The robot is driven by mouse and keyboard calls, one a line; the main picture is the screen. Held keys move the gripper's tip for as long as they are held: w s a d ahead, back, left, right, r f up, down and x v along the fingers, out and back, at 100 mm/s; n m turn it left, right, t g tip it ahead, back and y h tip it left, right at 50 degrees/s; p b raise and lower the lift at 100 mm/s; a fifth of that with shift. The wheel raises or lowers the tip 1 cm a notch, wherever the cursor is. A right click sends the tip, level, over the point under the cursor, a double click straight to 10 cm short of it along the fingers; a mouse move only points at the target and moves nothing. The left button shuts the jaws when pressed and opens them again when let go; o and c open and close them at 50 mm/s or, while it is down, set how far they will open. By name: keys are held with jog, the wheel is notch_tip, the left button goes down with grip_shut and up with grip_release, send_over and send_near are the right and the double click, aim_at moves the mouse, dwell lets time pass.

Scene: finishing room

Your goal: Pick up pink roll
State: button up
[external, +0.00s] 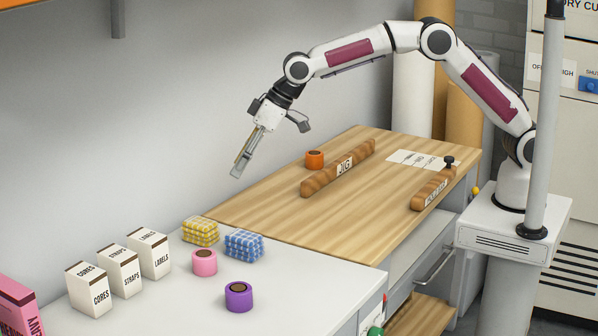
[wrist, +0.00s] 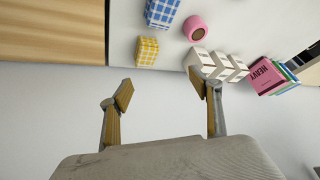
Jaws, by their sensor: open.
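The pink roll (external: 205,262) stands on the white counter, in front of the yellow checked block and left of the purple roll. It also shows in the wrist view (wrist: 195,25) near the top, right of centre. My gripper (external: 237,172) is in the air above the wooden worktop's far left edge, well above and apart from the pink roll. In the wrist view its two fingers (wrist: 165,92) are spread wide with nothing between them.
A purple roll (external: 239,296), a blue checked block (external: 244,245) and a yellow checked block (external: 200,231) stand near the pink roll. White boxes (external: 118,270) stand to its left. An orange roll (external: 314,160) and a wooden jig bar (external: 338,170) lie on the worktop (external: 290,220).

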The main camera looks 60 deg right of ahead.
jog(key=n, duration=0.1)
send_near(205, 253)
jog(key=shift+w+a+f+g+y, duration=0.2)
jog(key=shift+w+a+f, duration=0.15)
jog(key=shift+f, duration=0.2)
jog(key=shift+w+a+f+g+y, duration=0.2)
jog(key=shift+w+a+f, duration=0.05)
jog(key=shift+w+f, duration=0.3)
jog(key=shift+x, duration=1.25)
jog(key=shift+f, duration=0.2)
jog(key=shift+d+x, duration=0.15)
jog(key=shift+x, duration=0.6)
jog(key=shift+d+x, duration=0.15)
jog(key=shift+x, duration=1.65)
